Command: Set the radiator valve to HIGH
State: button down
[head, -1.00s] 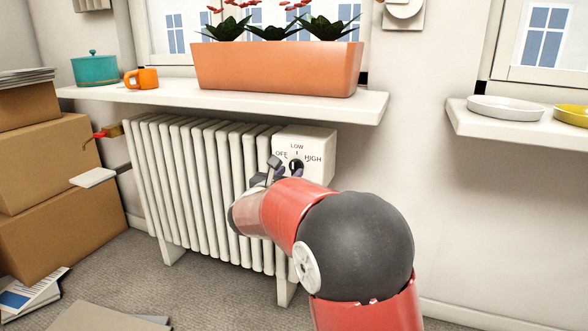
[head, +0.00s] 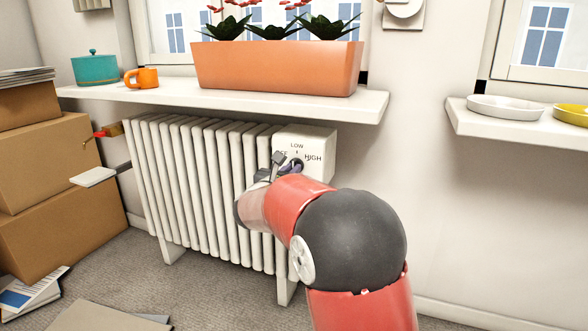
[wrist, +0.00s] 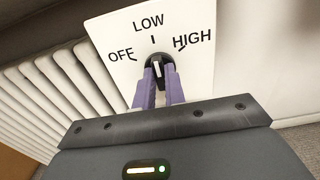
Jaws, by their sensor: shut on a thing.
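The radiator valve is a white box (head: 318,142) at the right end of the radiator. Its face (wrist: 192,20) carries the labels OFF, LOW and HIGH, each with a tick. Its black knob (wrist: 158,62) has a white pointer line that points up, roughly at the LOW tick. My gripper (wrist: 160,78) is shut on the knob, one purple finger on each side. In the head view my gripper (head: 285,168) covers most of the knob and part of the OFF label.
The white radiator (head: 190,190) stands left of the valve. A shelf (head: 230,102) above holds a terracotta planter (head: 275,70), an orange mug (head: 142,78) and a teal pot (head: 94,70). Cardboard boxes (head: 45,160) are stacked at the left.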

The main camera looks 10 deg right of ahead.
jog(key=shift+f+m+b, duration=0.15)
jog(key=shift+m+b, duration=0.95)
jog(key=shift+b, duration=0.6)
jog(key=shift+m, duration=1.2)
jog(key=shift+m, duration=2.3)
